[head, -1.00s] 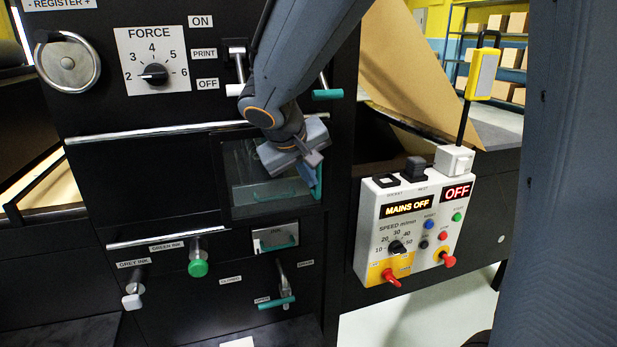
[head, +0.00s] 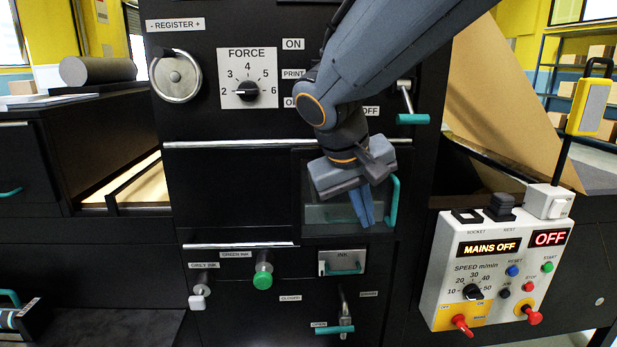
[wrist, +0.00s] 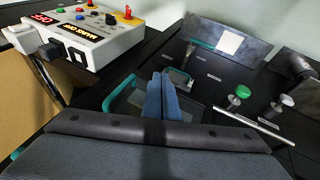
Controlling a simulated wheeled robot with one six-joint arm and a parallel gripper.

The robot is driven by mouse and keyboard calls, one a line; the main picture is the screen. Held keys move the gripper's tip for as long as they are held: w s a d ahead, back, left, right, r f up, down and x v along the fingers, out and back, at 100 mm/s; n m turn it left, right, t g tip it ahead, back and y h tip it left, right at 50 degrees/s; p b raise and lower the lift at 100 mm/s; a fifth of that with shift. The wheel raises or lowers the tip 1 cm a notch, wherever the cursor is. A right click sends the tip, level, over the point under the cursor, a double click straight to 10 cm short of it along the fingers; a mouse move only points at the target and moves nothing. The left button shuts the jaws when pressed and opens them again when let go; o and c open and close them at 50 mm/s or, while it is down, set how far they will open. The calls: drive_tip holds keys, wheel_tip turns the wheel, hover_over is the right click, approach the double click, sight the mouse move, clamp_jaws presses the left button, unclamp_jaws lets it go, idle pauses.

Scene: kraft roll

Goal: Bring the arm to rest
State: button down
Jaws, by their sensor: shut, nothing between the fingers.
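My gripper (head: 364,207) hangs from my arm in front of the black machine panel in the head view, its blue fingers together and empty. It is in front of the small window door (head: 325,215) with the teal handle (head: 393,203), and hides part of that door. In the wrist view the closed fingers (wrist: 162,97) point toward the panel, with the teal handle (wrist: 118,92) to their left. I cannot tell whether the fingers touch the door.
A control box (head: 500,262) reading MAINS OFF and OFF stands to the right. The green ink knob (head: 263,277), grey ink knob (head: 199,302) and a teal-handled lever (head: 334,329) stick out below. The FORCE dial (head: 248,90) and register wheel (head: 176,77) are at upper left.

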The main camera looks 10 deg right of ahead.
drive_tip(key=s+d+f+g+y, duration=0.1)
drive_tip(key=s+f+y, duration=0.1)
drive_tip(key=s+f, duration=0.3)
drive_tip(key=s+d+f+m+g+y, duration=0.1)
drive_tip(key=s+f, duration=0.5)
drive_tip(key=f, duration=0.7)
drive_tip(key=shift+d+f+g+y, duration=0.2)
drive_tip(key=shift+d+g+y, duration=0.3)
drive_tip(key=shift+d+g, duration=0.2)
